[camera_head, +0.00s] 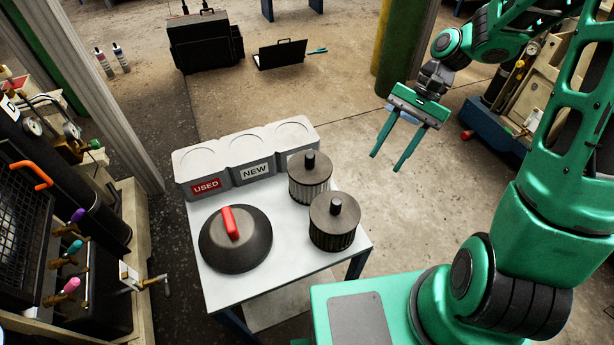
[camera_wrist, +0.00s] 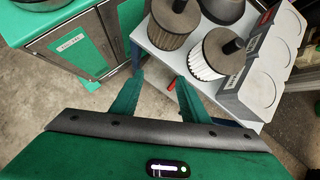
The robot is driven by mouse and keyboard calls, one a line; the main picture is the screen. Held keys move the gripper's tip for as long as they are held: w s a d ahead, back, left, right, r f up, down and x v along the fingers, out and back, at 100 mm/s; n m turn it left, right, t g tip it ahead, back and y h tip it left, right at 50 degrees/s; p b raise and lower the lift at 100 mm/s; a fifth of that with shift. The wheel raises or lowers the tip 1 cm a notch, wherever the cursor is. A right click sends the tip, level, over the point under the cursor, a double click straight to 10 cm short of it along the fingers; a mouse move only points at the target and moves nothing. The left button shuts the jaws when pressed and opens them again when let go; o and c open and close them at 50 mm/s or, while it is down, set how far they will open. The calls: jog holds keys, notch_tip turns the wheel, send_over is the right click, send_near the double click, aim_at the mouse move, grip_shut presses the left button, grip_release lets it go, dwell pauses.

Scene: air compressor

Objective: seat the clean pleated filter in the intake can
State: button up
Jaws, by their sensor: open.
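Two pleated filters with dark tops and knobs stand upright on the small white table (camera_head: 222,290). The one nearer the tray (camera_head: 310,183) shows whitish pleats in the wrist view (camera_wrist: 206,68), so it looks clean. The other filter (camera_head: 334,236) has browner pleats, also seen in the wrist view (camera_wrist: 170,38). My gripper (camera_head: 385,163) is open and empty, in the air to the right of the table. Its fingers (camera_wrist: 161,76) point towards the filters, apart from them. I cannot pick out the intake can for certain.
A black domed lid (camera_head: 252,252) with a red handle lies at the table's left front. A grey tray (camera_head: 222,180) with round recesses, marked USED and NEW, stands along the back edge. Machinery with gauges (camera_head: 33,125) is at the left.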

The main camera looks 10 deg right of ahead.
aim_at(296, 172)
jog(key=w+a+f+m+g+y, duration=0.1)
jog(key=w+a+m+g+y, duration=0.15)
jog(key=a+y, duration=0.3)
jog(key=w+a+f+m+g+y, duration=0.1)
jog(key=w+a+m+y, duration=0.15)
jog(key=a+y, duration=0.35)
jog(key=shift+h, duration=0.35)
jog(key=x, duration=1.1)
jog(key=shift+w+a+f, duration=0.25)
jog(key=shift+w+f, duration=0.15)
grip_shut()
